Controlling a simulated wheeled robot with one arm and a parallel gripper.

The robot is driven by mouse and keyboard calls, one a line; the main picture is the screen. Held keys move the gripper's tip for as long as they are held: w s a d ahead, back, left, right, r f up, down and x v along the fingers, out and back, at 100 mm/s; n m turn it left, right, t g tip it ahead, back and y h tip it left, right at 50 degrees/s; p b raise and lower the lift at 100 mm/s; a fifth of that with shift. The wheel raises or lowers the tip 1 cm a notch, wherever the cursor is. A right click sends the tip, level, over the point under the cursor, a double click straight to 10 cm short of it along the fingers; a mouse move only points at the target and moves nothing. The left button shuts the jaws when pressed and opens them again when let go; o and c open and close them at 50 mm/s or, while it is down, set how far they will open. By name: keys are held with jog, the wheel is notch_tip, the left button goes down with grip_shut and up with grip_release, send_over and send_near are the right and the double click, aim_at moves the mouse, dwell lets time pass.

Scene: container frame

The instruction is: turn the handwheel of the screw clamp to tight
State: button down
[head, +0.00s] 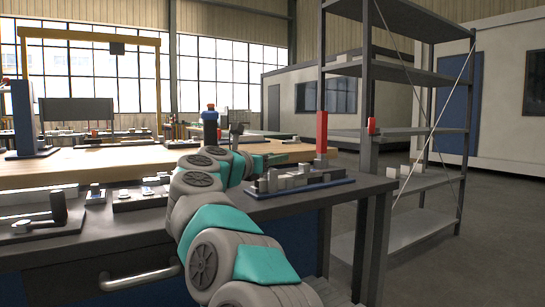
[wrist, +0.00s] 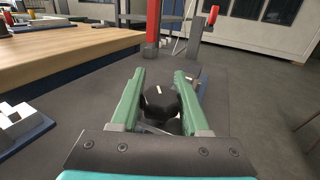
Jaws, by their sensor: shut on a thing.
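The handwheel shows in the wrist view as a dark knob (wrist: 160,103) with a short white mark on its top. It sits between the two green fingers of my gripper (wrist: 160,88), which are shut on it. The white mark points roughly away from me, tilted slightly. The clamp body below is mostly hidden by the fingers and the wheel. In the head view my gripper (head: 272,159) is at the bench's right part, beside a blue-edged plate (head: 318,186) bearing several grey blocks. I cannot make out the handwheel there.
A red post (head: 321,132) stands just beyond the plate and also shows in the wrist view (wrist: 153,28). A metal shelf rack (head: 414,80) stands at the right. A wooden-topped bench (head: 100,165) lies behind. Other fixtures (head: 42,222) stand on the dark bench at left.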

jog(key=shift+r, duration=0.15)
dwell(0.3)
jog(key=shift+c, duration=2)
grip_release()
jog(key=shift+b+v, duration=0.55)
jog(key=shift+v, duration=3.3)
